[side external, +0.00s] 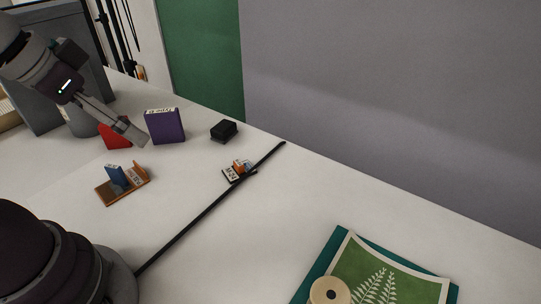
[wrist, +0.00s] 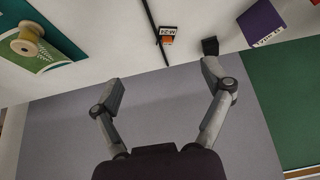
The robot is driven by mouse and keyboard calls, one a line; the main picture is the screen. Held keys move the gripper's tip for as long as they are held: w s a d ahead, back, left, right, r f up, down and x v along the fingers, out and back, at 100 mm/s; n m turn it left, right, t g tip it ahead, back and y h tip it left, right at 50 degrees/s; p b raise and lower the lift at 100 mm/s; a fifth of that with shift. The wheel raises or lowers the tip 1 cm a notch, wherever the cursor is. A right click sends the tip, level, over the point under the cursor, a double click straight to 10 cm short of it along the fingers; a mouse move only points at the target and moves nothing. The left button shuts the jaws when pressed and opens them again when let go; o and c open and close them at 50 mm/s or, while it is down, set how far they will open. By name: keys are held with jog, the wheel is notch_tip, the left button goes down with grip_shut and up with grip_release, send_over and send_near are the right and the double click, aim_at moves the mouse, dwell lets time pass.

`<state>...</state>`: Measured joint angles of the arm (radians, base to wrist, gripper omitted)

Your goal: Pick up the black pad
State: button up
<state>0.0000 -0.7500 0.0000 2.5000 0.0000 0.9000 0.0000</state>
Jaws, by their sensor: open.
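The black pad (side external: 223,130) is a small dark block on the white table, right of the purple box in the side view. In the wrist view the pad (wrist: 210,46) appears near the tip of the right finger, which partly overlaps it or lies just in front. My gripper (side external: 138,142) is at the left in the side view, left of the purple box and apart from the pad. In the wrist view my gripper (wrist: 161,72) has its fingers spread wide with nothing between them.
A purple box (side external: 165,126) stands between my gripper and the pad. A red object (side external: 112,137) is partly hidden by my gripper. A brown holder (side external: 108,192), a black strip (side external: 200,217) and a small labelled orange item (side external: 240,167) lie nearer. A fern print (side external: 400,270) carries a spool (side external: 329,292).

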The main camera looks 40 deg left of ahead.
jog(key=shift+w, duration=0.1)
jog(key=n+g, duration=0.1)
send_over(216, 131)
jog(key=s, duration=0.3)
jog(key=f, duration=1.5)
jog(key=shift+w+d, duration=0.15)
jog(key=shift+d, duration=0.1)
jog(key=x, duration=0.6)
jog(key=shift+w+a+r, duration=0.1)
jog(key=shift+w+a, duration=0.1)
jog(key=shift+c, duration=0.2)
jog(key=c, duration=1.2)
